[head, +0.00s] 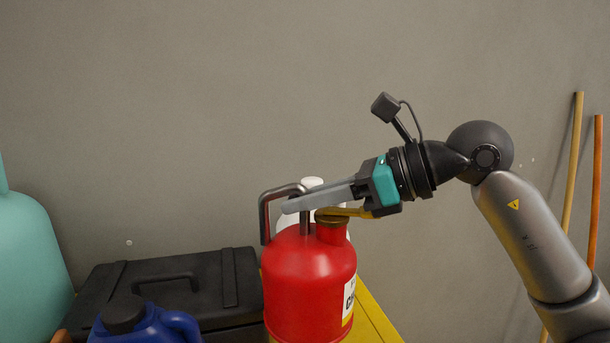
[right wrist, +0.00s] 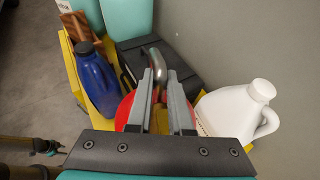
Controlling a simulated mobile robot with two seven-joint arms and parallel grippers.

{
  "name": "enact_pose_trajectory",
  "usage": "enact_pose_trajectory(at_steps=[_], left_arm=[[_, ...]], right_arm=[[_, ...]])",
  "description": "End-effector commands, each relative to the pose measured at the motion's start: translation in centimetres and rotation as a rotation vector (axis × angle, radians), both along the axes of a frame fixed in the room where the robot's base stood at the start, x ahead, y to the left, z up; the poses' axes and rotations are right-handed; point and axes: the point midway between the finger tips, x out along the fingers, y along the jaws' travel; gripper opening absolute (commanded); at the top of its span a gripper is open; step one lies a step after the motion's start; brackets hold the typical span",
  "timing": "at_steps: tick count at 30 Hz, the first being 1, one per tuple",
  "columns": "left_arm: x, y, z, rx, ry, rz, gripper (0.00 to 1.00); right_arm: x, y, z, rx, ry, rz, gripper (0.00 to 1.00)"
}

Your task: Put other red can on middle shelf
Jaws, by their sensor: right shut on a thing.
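A red can (head: 308,282) with a metal handle (head: 265,218) and a yellowish cap stands upright at the right end of a yellow surface (head: 372,322). My right gripper (head: 300,205) reaches in from the right and is shut on the red can's handle, at the top of the can. In the right wrist view the fingers (right wrist: 160,95) close around the handle, and only parts of the red can (right wrist: 124,112) show behind them. I cannot tell whether the can is lifted off the surface. No middle shelf can be made out.
A black toolbox (head: 170,283) and a blue jug (head: 145,325) stand left of the can. A teal tank (head: 30,260) is at the far left. A white jug (right wrist: 235,110) stands close beside the can. Two poles (head: 572,180) lean at the right by the wall.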

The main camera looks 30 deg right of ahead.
Motion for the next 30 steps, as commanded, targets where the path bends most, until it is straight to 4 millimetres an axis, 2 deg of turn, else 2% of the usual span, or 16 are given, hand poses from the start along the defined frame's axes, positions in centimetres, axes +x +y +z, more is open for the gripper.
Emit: enact_pose_trajectory(at_steps=[12,18,23,30], left_arm=[[0.2,0.0,0.0,0.001,-0.002,0.000,0.48],[0.3,0.0,0.1,0.000,-0.004,0.000,0.48],[0.3,0.0,0.2,0.000,-0.004,0.000,0.48],[0.3,0.0,0.3,0.000,-0.005,0.000,0.48]], right_arm=[[0.0,0.0,-6.3,0.007,-0.007,-0.004,0.00],[0.1,-0.1,-8.2,0.005,-0.011,-0.004,0.00],[0.0,0.0,-9.1,0.005,-0.010,-0.003,0.00],[0.0,0.0,-11.9,0.006,-0.010,-0.003,0.00]])
